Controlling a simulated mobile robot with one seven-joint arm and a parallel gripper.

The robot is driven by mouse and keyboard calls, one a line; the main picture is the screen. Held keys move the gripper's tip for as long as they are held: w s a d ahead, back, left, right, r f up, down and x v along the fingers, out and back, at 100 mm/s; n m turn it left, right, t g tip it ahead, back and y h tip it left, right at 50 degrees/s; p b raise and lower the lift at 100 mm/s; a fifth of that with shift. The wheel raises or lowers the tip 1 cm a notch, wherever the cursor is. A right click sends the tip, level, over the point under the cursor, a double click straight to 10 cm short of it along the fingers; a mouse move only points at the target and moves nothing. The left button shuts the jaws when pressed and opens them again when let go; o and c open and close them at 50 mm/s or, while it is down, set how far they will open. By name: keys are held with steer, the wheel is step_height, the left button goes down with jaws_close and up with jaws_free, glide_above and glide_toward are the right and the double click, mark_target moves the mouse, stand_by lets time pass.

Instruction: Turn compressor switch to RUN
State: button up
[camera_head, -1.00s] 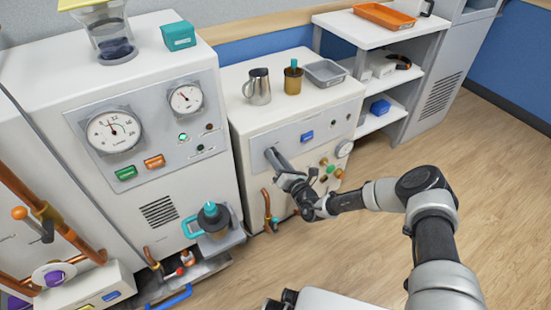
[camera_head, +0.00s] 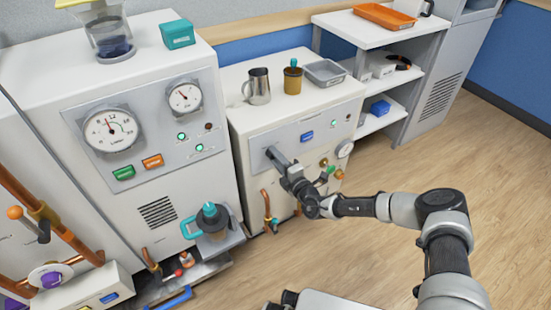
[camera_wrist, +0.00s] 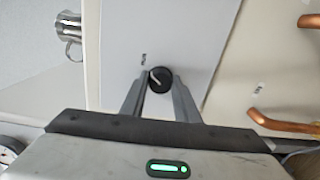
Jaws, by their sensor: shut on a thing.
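The compressor switch is a round black knob (camera_wrist: 160,80) with a pale pointer line, set in a light grey panel, in the wrist view. The pointer slants toward the upper left of that picture. Small dark labels sit beside the knob, too small to read. My gripper (camera_wrist: 161,84) has one finger on each side of the knob and is shut on it. In the head view my gripper (camera_head: 270,153) reaches the left part of the right cabinet's front panel (camera_head: 290,138), and its fingers hide the knob.
A jug (camera_head: 258,86), a brown pot (camera_head: 293,78) and a grey tray (camera_head: 325,72) stand on the cabinet. Copper pipes (camera_head: 266,204) protrude below the panel. The left cabinet has gauges and two lit green lamps (camera_head: 182,136). The wooden floor (camera_head: 400,165) at right is clear.

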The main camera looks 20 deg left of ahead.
steer(key=shift+f+m, duration=0.1)
steer(key=shift+m, duration=0.5)
steer(key=shift+s, duration=0.1)
steer(key=o, duration=1)
steer(key=shift+o, duration=0.2)
steer(key=p+v, duration=0.4)
steer(key=v, duration=1.3)
steer(key=shift+d, duration=0.2)
